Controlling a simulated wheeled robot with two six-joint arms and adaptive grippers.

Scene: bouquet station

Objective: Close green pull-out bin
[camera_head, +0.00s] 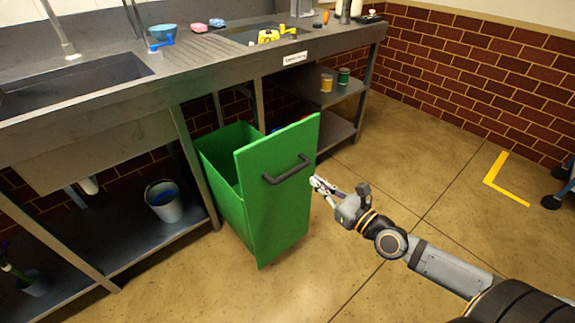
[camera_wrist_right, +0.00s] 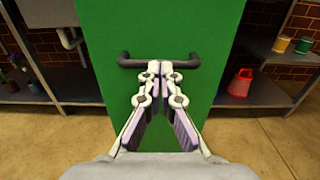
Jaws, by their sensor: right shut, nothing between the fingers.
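The green pull-out bin (camera_head: 278,205) stands pulled out from under the grey counter in the head view, its open top showing behind the front panel. A dark bar handle (camera_head: 287,169) is fixed near the top of the panel. My right gripper (camera_head: 314,183) is shut and empty, just in front of the panel to the right of the handle in that view. In the right wrist view the fingertips (camera_wrist_right: 160,68) are over the middle of the handle (camera_wrist_right: 130,62), with the green panel (camera_wrist_right: 155,25) behind. I cannot tell whether they touch it. My left gripper is not in view.
The counter (camera_head: 200,62) with a sink runs along the brick wall. A bucket (camera_head: 163,200) stands on the lower shelf left of the bin. Cans (camera_head: 327,83) stand on a shelf to the right. The floor in front is clear, with yellow tape (camera_head: 497,178) at the right.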

